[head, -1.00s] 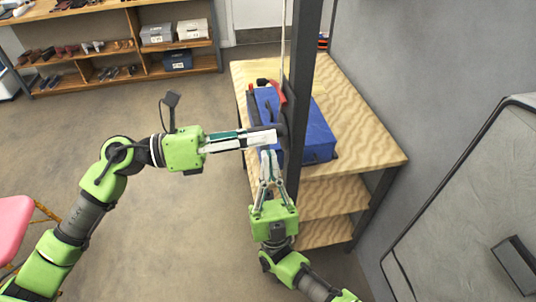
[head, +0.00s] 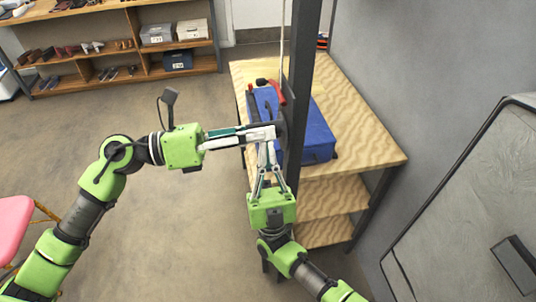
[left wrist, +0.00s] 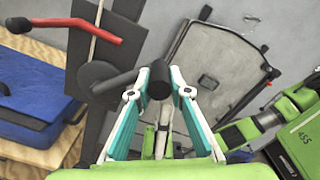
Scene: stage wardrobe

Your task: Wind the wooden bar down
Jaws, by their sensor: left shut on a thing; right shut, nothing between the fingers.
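A dark upright post (head: 302,85) carries a winch, with a round dark drum (left wrist: 97,80) and a crank that ends in a black grip (left wrist: 160,78). My left gripper (head: 272,133) is shut on this crank grip; its fingers lie on both sides of it in the left wrist view. A red lever (left wrist: 62,24) sits on the post above the drum, and a pale cord (left wrist: 98,20) runs along the post. My right gripper (head: 266,150) is shut and empty, close below the left fingertips. The wooden bar is not in view.
A wooden shelf table (head: 375,145) with a blue case (head: 318,135) stands behind the post. A grey framed panel (head: 470,190) leans at the right. A shoe shelf (head: 110,60) is at the back left, a pink seat (head: 14,225) at the left edge. The floor between is clear.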

